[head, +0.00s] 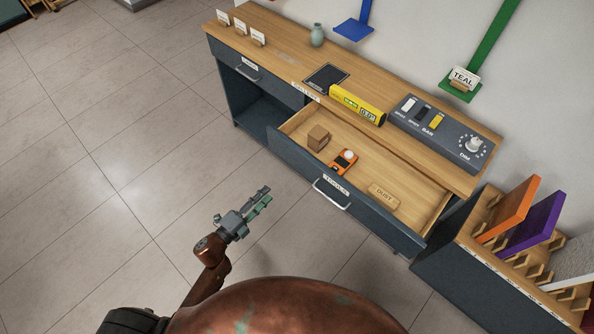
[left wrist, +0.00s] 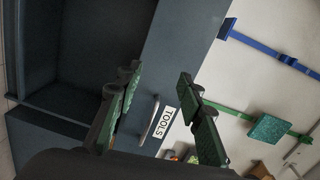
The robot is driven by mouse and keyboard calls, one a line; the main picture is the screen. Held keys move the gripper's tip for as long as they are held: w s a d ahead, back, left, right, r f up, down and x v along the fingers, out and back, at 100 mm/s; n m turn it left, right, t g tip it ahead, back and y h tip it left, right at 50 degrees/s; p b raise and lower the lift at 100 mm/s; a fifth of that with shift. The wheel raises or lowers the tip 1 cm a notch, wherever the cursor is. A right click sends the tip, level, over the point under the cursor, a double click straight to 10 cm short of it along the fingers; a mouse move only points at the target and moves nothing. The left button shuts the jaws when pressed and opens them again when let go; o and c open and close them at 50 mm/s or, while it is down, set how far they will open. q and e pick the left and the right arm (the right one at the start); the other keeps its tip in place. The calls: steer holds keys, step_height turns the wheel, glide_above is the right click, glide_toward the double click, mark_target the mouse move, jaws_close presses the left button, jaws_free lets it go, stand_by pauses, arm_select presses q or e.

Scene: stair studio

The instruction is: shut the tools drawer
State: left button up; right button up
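The tools drawer (head: 300,166) is pulled out of the dark wooden-topped cabinet. Its front has a TOOLS label and a bar handle (head: 331,194). Inside lie a small brown box (head: 318,138), an orange device (head: 344,161) and a block marked DUST (head: 384,196). My left gripper (head: 264,197) is in front of the drawer, left of the handle and apart from it. In the left wrist view its green-padded fingers (left wrist: 160,76) are spread and empty, and the handle (left wrist: 150,122) and the TOOLS label show between them. My right gripper is not in view.
The worktop (head: 283,48) carries a yellow level (head: 357,103), a grey switch panel (head: 437,131) and a vase (head: 317,35). A rack with orange (head: 510,208) and purple boards stands at the right. Tiled floor (head: 110,150) is clear on the left.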

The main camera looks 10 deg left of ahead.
mark_target(300, 164)
arm_select(q)
steer(key=d+r+m, duration=0.1)
steer(key=r+h, duration=0.1)
steer(key=shift+w+d+r+m, duration=0.1)
steer(key=shift+d+r+m, duration=0.2)
steer(key=shift+d+m, duration=0.1)
steer(key=c, duration=0.3)
steer(key=b+x, duration=0.1)
steer(key=x, duration=0.4)
steer(key=shift+w, duration=0.2)
jaws_close()
steer(key=b+x, duration=0.1)
steer(key=x, duration=0.6)
steer(key=shift+d, duration=0.1)
steer(key=shift+w+d, duration=0.3)
steer(key=shift+w, duration=0.2)
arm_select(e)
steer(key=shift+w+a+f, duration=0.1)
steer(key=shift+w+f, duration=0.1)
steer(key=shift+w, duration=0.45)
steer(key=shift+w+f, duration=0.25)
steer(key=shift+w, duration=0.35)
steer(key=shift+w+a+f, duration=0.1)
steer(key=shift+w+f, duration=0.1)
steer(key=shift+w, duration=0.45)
arm_select(q)
steer(key=shift+b, duration=0.3)
